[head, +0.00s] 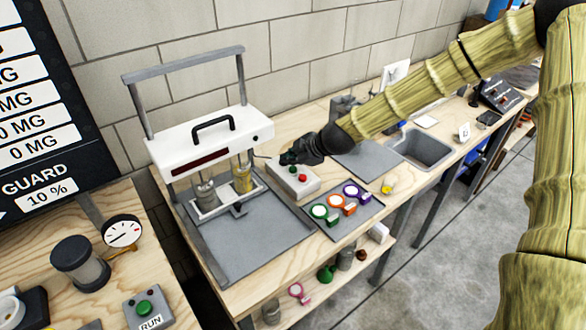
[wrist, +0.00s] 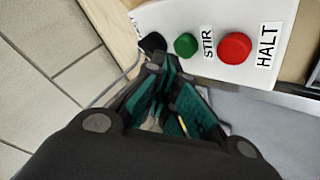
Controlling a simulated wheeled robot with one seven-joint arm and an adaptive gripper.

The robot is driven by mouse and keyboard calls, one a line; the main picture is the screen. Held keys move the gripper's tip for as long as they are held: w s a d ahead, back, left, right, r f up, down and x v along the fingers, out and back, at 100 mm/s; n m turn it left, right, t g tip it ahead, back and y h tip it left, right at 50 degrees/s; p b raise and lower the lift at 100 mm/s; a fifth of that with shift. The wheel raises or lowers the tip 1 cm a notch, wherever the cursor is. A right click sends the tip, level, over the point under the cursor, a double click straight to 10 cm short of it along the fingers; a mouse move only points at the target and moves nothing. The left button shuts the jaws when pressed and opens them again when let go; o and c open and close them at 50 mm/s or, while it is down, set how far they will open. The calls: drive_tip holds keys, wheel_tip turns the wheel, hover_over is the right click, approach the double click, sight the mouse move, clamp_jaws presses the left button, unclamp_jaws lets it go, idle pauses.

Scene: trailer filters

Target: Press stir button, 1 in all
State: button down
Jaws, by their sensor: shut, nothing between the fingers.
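The white control box (head: 288,184) stands on the bench beside the stirring stand. In the wrist view the box (wrist: 205,60) carries a green button (wrist: 186,44) with the label STIR beside it, and a larger red button (wrist: 235,48) beside the label HALT. In the head view the green button (head: 293,169) and red button (head: 302,178) sit on its top. My gripper (head: 288,158) is shut and empty at the box's back-left end. In the wrist view its fingertips (wrist: 160,72) are near a black part of the box, left of the green button; contact cannot be told.
The white-topped stand (head: 208,145) with a raised bar is left of the box. A grey tray (head: 358,222) with coloured-ring items lies in front. A sink (head: 425,148) is to the right. A RUN box (head: 150,308) is on the nearer bench.

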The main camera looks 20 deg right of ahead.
sight(291, 169)
drive_tip(key=shift+f+b, duration=0.3)
drive_tip(key=shift+f, duration=0.1)
drive_tip(key=shift+f+b, duration=0.4)
drive_tip(key=shift+f, duration=0.1)
idle(0.9)
idle(0.4)
drive_tip(key=shift+r+p, duration=0.6)
drive_tip(key=shift+r, duration=0.35)
drive_tip(key=shift+r+p, duration=1.6)
drive_tip(key=shift+r, duration=0.9)
